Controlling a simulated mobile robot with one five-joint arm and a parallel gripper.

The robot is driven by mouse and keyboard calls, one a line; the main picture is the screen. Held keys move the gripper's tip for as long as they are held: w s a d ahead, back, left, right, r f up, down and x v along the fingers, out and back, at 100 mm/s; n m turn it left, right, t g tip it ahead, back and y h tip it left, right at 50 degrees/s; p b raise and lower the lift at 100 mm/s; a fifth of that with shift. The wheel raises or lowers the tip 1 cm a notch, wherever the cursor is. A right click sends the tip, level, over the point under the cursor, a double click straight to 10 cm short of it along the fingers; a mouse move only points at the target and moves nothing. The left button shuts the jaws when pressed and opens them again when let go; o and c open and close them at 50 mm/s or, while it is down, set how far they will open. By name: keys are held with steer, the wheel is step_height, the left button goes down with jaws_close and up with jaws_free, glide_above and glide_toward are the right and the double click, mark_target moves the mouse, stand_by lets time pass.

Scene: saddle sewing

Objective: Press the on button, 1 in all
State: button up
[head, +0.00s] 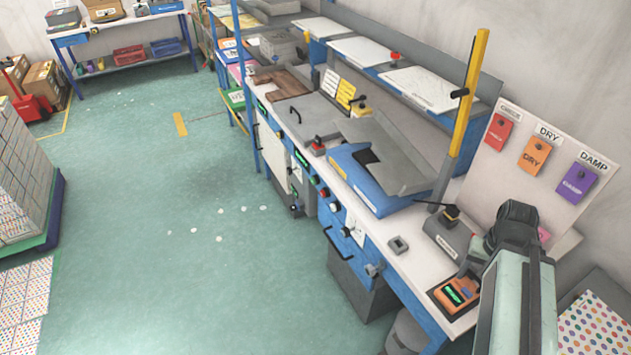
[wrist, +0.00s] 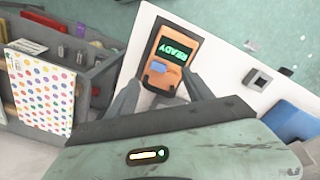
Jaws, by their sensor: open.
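An orange handheld meter (head: 455,294) lies on the near end of the white bench top in the head view, its screen lit green. In the head view my arm hides the gripper. No label reading "on" is legible.
A small grey square block (head: 398,244) lies on the bench beyond the meter. A blue machine (head: 370,180) and a yellow post (head: 467,105) stand farther along. Small round controls (head: 324,192) line the bench front. A board (head: 540,165) with coloured tags stands behind.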

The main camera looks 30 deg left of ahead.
stand_by(0.4)
jaws_close()
stand_by(1.6)
